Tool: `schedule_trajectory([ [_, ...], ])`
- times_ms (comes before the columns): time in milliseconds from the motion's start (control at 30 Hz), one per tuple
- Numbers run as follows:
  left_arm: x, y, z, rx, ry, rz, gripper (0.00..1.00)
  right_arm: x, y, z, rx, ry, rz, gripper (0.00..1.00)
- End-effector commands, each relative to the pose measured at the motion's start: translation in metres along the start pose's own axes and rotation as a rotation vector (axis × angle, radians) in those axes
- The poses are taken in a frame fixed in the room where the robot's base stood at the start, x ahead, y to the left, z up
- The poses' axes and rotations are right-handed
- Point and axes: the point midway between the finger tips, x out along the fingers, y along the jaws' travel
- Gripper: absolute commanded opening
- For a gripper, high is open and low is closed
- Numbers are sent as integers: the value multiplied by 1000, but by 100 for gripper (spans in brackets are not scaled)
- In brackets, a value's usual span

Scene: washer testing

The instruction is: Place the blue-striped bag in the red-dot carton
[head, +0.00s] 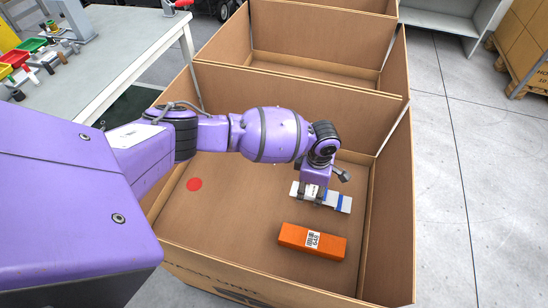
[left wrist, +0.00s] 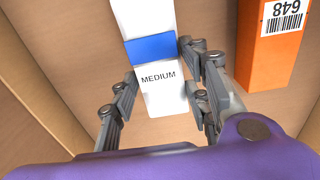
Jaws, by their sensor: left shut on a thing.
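The blue-striped bag (head: 330,202) is white with a blue band and is inside the carton with the red dot (head: 194,184), toward its right side. In the left wrist view the bag (left wrist: 158,82) shows its blue band and the word MEDIUM. My left gripper (head: 312,192) reaches down into the red-dot carton (head: 215,215) and is shut on the bag; its fingers (left wrist: 160,90) lie on both sides of it. I cannot tell whether the bag touches the carton floor. My right gripper is not in view.
An orange box (head: 312,241) with a label lies in the same carton, close in front of the bag. More open cartons (head: 315,50) stand behind. A grey table (head: 110,45) with small coloured bins is at the left.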

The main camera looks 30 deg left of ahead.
Motion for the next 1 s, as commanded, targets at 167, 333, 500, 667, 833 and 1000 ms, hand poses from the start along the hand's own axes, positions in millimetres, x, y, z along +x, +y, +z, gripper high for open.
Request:
schedule_trajectory([
  [167,12,9,2,2,-1,6,13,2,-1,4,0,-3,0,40],
  [333,33,9,3,2,-2,6,13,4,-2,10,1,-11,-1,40],
  [500,33,10,3,1,-4,7,13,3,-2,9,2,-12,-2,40],
  [667,35,9,3,1,-4,6,13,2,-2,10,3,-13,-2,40],
  [833,37,9,3,2,-3,6,58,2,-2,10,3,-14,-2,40],
  [1000,37,8,2,1,-3,5,62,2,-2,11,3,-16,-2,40],
])
